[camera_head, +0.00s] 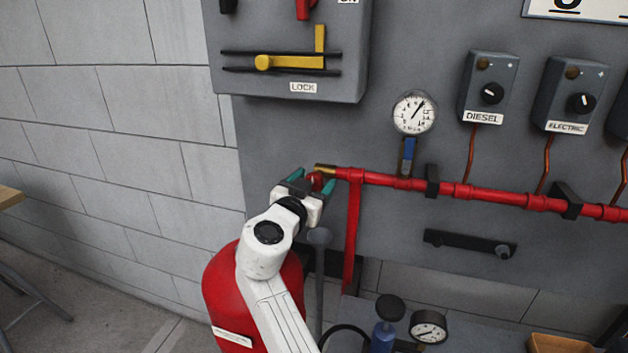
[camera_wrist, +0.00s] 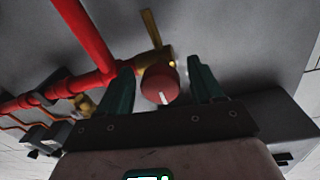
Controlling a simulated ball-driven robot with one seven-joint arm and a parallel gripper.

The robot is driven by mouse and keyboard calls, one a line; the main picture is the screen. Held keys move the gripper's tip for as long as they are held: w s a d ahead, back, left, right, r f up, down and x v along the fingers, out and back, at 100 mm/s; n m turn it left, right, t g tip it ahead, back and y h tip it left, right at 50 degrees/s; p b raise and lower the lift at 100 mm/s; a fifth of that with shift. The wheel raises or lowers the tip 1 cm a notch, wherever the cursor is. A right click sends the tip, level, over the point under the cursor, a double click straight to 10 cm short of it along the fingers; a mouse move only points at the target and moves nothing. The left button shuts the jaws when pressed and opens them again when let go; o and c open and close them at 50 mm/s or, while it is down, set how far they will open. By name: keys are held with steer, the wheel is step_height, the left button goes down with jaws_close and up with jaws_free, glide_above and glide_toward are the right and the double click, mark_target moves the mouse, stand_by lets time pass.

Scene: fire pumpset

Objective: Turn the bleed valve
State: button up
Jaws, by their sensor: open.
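The bleed valve has a round red knob (camera_wrist: 160,84) with a white mark, on a brass body (camera_wrist: 156,59) at the left end of the red pipe. In the head view the knob (camera_head: 317,181) is partly hidden by my gripper (camera_head: 313,184). In the wrist view my gripper (camera_wrist: 165,88) is open, with its green fingers on either side of the knob. A gap shows between the knob and the right finger. Whether the left finger touches it is hard to tell.
The red pipe (camera_head: 390,180) runs right along the grey panel, with a vertical pipe (camera_head: 352,235) below its left end. A pressure gauge (camera_head: 414,112) stands above it. A lock box (camera_head: 290,50) hangs above my gripper. A red tank (camera_head: 225,290) stands behind my arm.

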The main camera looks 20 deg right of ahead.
steer(key=shift+w+d, duration=0.1)
steer(key=shift+w, duration=0.05)
steer(key=c, duration=1)
